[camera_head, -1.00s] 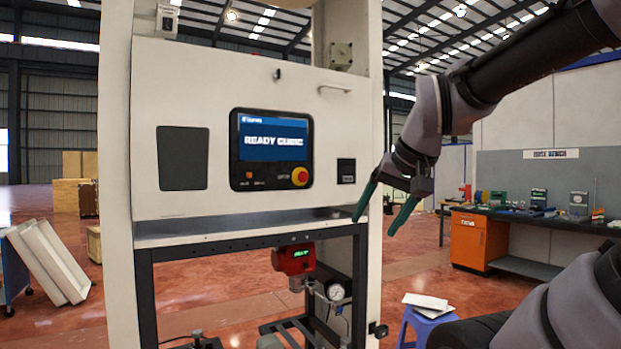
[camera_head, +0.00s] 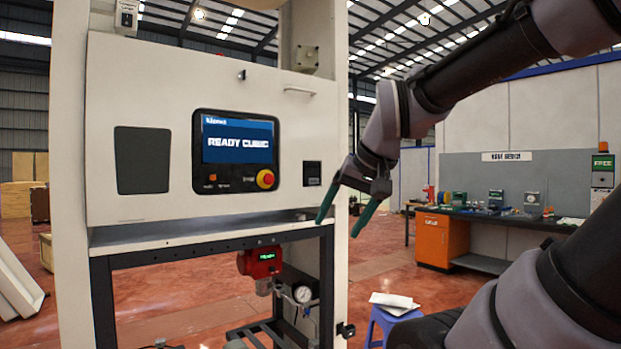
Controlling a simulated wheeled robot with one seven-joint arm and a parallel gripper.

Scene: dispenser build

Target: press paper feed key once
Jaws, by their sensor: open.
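The white dispenser machine (camera_head: 155,75) stands at the left and centre. Its black control panel (camera_head: 197,178) has a lit blue screen (camera_head: 238,141) that appears to read "READY CUBIC". Below the screen are a small orange key (camera_head: 211,178), small markings too fine to read, and a red round button on a yellow ring (camera_head: 265,179). Which of these is the paper feed key I cannot tell. My gripper (camera_head: 338,230) is open and empty, its two green fingers pointing down. In the picture it is right of and below the panel, apart from the keys.
A small black square (camera_head: 312,173) sits right of the panel and a dark plate (camera_head: 142,160) left of it. A red device (camera_head: 260,262) and a gauge (camera_head: 303,294) are below. A blue stool (camera_head: 385,324) and an orange-cabinet workbench (camera_head: 442,240) stand at right.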

